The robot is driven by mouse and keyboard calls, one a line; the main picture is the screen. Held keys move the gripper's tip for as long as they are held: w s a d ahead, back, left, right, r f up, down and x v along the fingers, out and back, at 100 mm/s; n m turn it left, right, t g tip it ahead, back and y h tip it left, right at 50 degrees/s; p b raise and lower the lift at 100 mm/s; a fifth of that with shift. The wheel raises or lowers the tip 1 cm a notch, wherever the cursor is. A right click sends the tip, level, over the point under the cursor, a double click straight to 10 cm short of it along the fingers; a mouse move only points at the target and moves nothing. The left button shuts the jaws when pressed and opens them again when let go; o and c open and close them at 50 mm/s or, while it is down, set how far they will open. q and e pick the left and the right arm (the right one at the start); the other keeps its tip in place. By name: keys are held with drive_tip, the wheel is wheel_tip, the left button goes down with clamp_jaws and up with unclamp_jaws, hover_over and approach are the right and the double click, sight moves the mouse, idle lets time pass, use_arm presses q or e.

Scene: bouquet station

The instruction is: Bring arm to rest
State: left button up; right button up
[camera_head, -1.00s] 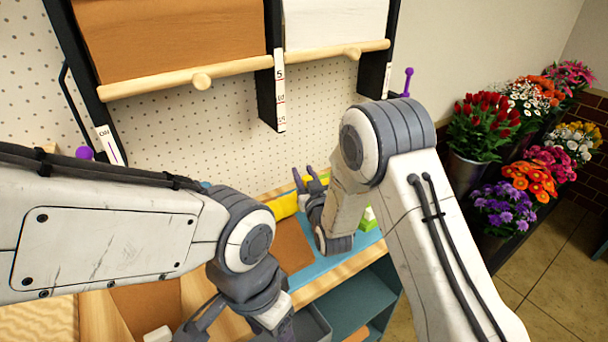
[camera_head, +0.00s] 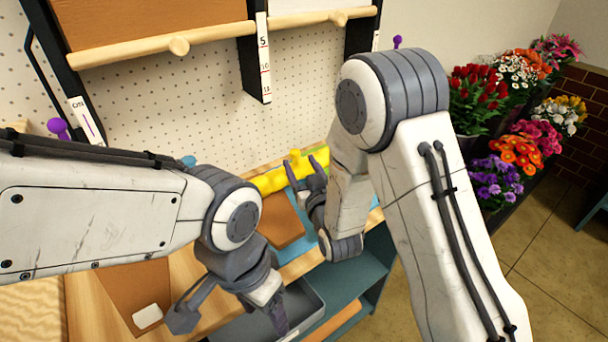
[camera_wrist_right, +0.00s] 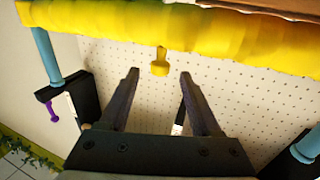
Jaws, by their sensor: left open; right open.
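My right gripper (camera_head: 304,172) is open and points up from the grey end of the right arm, in front of the pegboard in the head view. My left gripper (camera_head: 230,322) hangs low over the bench front, fingers spread and pointing down.
A brown board (camera_head: 280,222) lies on the bench beside the right gripper. A grey open tray (camera_head: 310,312) is under the left gripper. A wooden roller bar (camera_head: 160,50) crosses above. Buckets of flowers (camera_head: 505,120) stand at the right, with open floor (camera_head: 555,265) before them.

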drive_tip(key=shift+v, duration=1.15)
drive_tip(key=shift+a, duration=0.1)
drive_tip(key=s+a+g, duration=0.1)
drive_tip(key=s+a+f+g, duration=0.1)
drive_tip(key=g, duration=0.1)
drive_tip(key=s+a+g, duration=0.1)
drive_tip(key=g, duration=0.1)
drive_tip(key=shift+s+a+f+n, duration=0.15)
drive_tip(key=shift+s+a+n, duration=0.1)
drive_tip(key=shift+n, duration=0.15)
drive_tip(key=s+g, duration=0.1)
drive_tip(key=s, duration=0.1)
drive_tip(key=s+g, duration=0.2)
drive_tip(key=s, duration=0.1)
drive_tip(key=s+a+f+n+g, duration=0.1)
drive_tip(key=s, duration=0.2)
drive_tip(key=shift+g+h, duration=0.4)
drive_tip(key=s+d+r+n+g+h, duration=0.1)
drive_tip(key=s+d+g, duration=0.2)
drive_tip(key=s, duration=0.7)
drive_tip(key=s+d+r+n+g+h+p, duration=0.1)
drive_tip(key=s+d+g, duration=0.3)
drive_tip(key=s, duration=0.6)
drive_tip(key=shift+r+g+h, duration=0.3)
drive_tip(key=shift+r+h, duration=0.2)
drive_tip(key=shift+h, duration=0.1)
drive_tip(key=shift+s, duration=0.1)
